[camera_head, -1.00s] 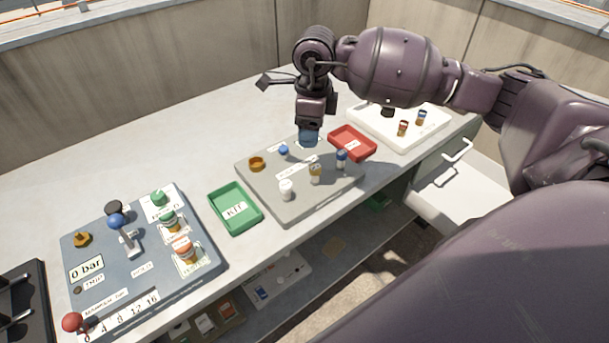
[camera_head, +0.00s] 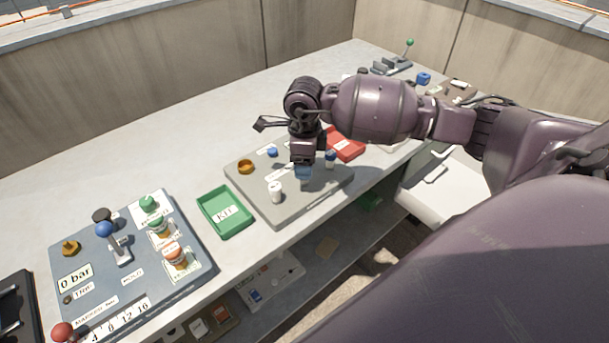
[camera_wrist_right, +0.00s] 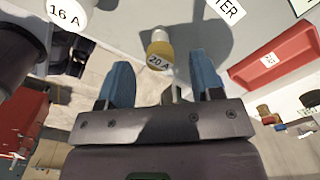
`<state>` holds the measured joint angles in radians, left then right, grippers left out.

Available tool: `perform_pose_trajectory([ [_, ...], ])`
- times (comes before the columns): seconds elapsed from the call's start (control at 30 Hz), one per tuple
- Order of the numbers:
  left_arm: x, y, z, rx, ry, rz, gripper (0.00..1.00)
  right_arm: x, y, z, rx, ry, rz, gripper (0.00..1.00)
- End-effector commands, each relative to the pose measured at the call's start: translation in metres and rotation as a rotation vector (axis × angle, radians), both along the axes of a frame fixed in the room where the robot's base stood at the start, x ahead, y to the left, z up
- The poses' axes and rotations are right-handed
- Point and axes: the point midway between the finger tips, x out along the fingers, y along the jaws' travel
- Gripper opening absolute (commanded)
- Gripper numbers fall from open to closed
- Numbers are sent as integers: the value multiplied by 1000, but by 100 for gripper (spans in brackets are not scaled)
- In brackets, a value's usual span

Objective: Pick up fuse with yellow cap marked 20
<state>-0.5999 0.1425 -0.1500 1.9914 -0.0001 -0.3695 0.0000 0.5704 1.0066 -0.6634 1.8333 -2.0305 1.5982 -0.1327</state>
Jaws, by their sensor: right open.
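The fuse with the yellow cap marked 20 A (camera_wrist_right: 159,52) stands on the grey board (camera_head: 250,195), just ahead of my right gripper's fingertips in the right wrist view. My right gripper (camera_wrist_right: 162,80) is open, with its two blue fingers apart and nothing between them. In the head view my right gripper (camera_head: 303,174) points down over the front part of the board and hides most or all of the yellow-capped fuse. A white fuse (camera_head: 275,191) stands to its left, and its cap marked 16 A shows in the right wrist view (camera_wrist_right: 65,12). My left gripper is out of view.
A blue-capped fuse (camera_head: 330,158) stands close to the right of the gripper. A green tray (camera_head: 225,228) marked KIT lies left of the board, a red tray (camera_head: 346,146) behind right. A blue-grey panel (camera_head: 110,280) with levers is further left.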

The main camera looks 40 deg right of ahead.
Motion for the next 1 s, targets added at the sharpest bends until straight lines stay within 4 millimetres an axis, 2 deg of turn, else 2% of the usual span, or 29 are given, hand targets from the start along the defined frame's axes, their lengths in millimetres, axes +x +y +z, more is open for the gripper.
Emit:
perform_pose_trajectory([
  [0.13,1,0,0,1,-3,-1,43,0,0,-17,1,2,0,60],
  [0.37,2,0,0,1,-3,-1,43,0,0,-18,-1,1,0,60],
  [0.7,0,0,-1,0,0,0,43,0,0,-18,0,0,0,8],
  [1.0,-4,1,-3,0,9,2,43,0,0,-15,-1,-1,0,6],
])
